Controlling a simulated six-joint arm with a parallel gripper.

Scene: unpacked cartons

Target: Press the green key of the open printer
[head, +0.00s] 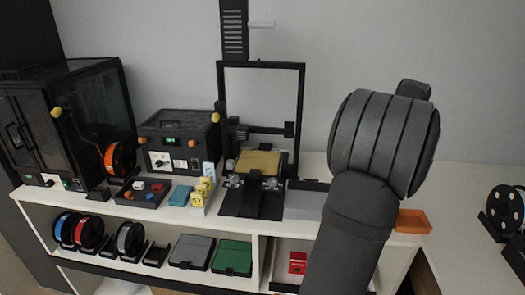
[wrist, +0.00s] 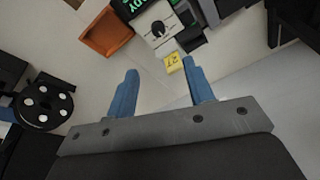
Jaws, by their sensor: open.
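The open printer (head: 260,120) is a black upright frame with a yellowish bed on the white bench in the head view. In the wrist view, a control box shows green display letters (wrist: 124,8), a white panel with a black dial (wrist: 160,27) and a green key-like block (wrist: 190,38) beside it. I cannot tell for sure that this block is the key. My gripper (wrist: 160,68) is open and empty, its blue fingers pointing towards the panel's edge. A yellow tag (wrist: 173,62) lies by the right fingertip. In the head view, my arm hides the gripper and the panel.
An orange tray (head: 412,221) lies right of my arm; it also shows in the wrist view (wrist: 103,32). A black spool (wrist: 44,104) is at the left in the wrist view. An enclosed printer (head: 65,130) and a dark control box (head: 178,138) stand on the left bench.

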